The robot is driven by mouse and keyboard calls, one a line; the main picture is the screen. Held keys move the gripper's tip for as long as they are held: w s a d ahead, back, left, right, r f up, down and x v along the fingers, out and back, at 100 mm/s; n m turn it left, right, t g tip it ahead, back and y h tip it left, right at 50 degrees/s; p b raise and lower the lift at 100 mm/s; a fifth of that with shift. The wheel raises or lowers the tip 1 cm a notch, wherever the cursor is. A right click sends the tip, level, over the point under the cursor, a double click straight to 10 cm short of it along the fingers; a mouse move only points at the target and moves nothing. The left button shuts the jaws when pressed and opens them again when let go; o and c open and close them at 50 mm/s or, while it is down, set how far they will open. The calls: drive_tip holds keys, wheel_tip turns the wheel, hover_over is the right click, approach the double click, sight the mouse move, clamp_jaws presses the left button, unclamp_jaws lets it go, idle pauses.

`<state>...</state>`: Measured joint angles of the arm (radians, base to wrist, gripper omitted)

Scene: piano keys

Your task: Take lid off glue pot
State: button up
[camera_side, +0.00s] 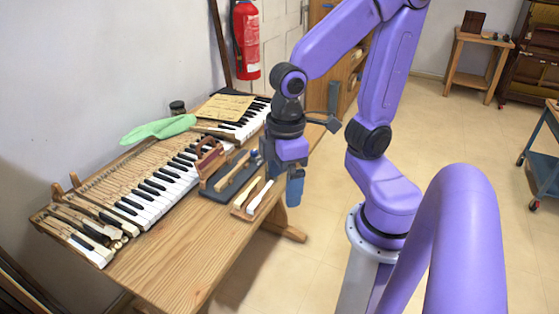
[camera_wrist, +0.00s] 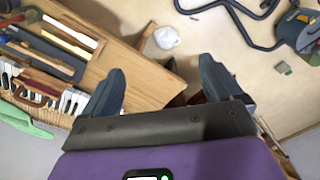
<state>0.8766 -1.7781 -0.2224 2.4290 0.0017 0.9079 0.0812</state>
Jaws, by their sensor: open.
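A small dark jar (camera_side: 177,107) stands at the back of the workbench against the wall; it may be the glue pot, but it is too small to make out its lid. My gripper (camera_side: 281,172) is over the bench's right edge, well to the right of the jar and nearer the camera. In the wrist view my gripper (camera_wrist: 163,68) is open with nothing between its fingers. A pale rounded thing (camera_wrist: 167,37) shows beyond the fingertips, past the bench edge; I cannot tell what it is.
The keyboard (camera_side: 155,190) fills much of the wooden bench (camera_side: 170,270). A green cloth (camera_side: 158,129) and a paper sheet (camera_side: 224,107) lie near the jar. A dark tool tray (camera_side: 230,178) and a small wooden tray (camera_side: 250,203) lie near my gripper. The bench's front is clear.

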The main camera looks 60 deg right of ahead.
drive_tip(key=w+d+f+m, duration=0.1)
drive_tip(key=w+d+m, duration=0.55)
drive_tip(key=w, duration=0.25)
drive_tip(key=w+d+m, duration=0.6)
drive_tip(key=w+m, duration=0.1)
drive_tip(key=w, duration=0.1)
drive_tip(key=w+d+f+m, duration=0.1)
drive_tip(key=w+d+m, duration=0.15)
drive_tip(key=d, duration=0.35)
drive_tip(key=w+d+f+m, duration=0.1)
drive_tip(key=d+m, duration=0.2)
drive_tip(key=d, duration=0.3)
drive_tip(key=s+d+f+m, duration=0.25)
drive_tip(key=d+m, duration=0.35)
drive_tip(key=d, duration=0.6)
wheel_tip(320, 180, down, 11)
drive_tip(key=shift+w+a+f, duration=0.15)
drive_tip(key=shift+f, duration=0.05)
drive_tip(key=shift+w+a+f, duration=0.1)
drive_tip(key=shift+w+f, duration=0.05)
drive_tip(key=shift+f, duration=2.7)
drive_tip(key=c, duration=1.1)
